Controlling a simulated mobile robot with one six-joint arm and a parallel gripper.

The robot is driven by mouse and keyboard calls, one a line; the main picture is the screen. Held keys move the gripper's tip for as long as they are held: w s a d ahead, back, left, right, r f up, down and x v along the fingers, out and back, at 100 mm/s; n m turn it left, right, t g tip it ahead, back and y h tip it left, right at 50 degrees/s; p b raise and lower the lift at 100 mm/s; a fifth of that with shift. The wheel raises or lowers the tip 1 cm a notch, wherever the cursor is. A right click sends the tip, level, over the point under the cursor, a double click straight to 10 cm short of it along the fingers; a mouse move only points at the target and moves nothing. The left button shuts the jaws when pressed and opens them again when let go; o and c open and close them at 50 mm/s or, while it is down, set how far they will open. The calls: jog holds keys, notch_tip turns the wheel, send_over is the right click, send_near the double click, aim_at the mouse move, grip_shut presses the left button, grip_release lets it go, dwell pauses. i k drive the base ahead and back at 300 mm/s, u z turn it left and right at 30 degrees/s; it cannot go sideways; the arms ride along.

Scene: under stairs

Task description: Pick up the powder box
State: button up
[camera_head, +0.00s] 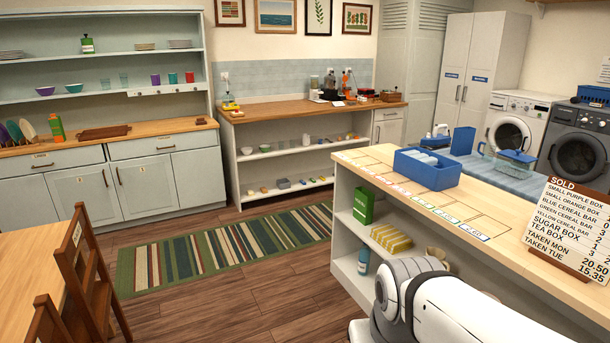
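No box can be read as powder from its label here. A plain upright blue box (462,140) stands on the blue-covered surface near the washing machines and may be the powder box. A green box (363,205) with small markings stands on the upper shelf under the near counter. Part of my white and grey arm shows at the bottom right, in front of the counter. My gripper is not in view, so whether it holds anything does not show.
The near counter (459,209) carries a blue tray (428,176) and a SOLD board (569,229). Yellow packs (391,238) and a blue bottle (363,261) sit below it. Wooden chairs (86,262) stand left; the striped rug (225,247) is clear.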

aim_at(463, 139)
jog(key=i, duration=1.35)
jog(key=z, duration=1.2)
jog(key=i, duration=1)
jog(key=z, duration=0.05)
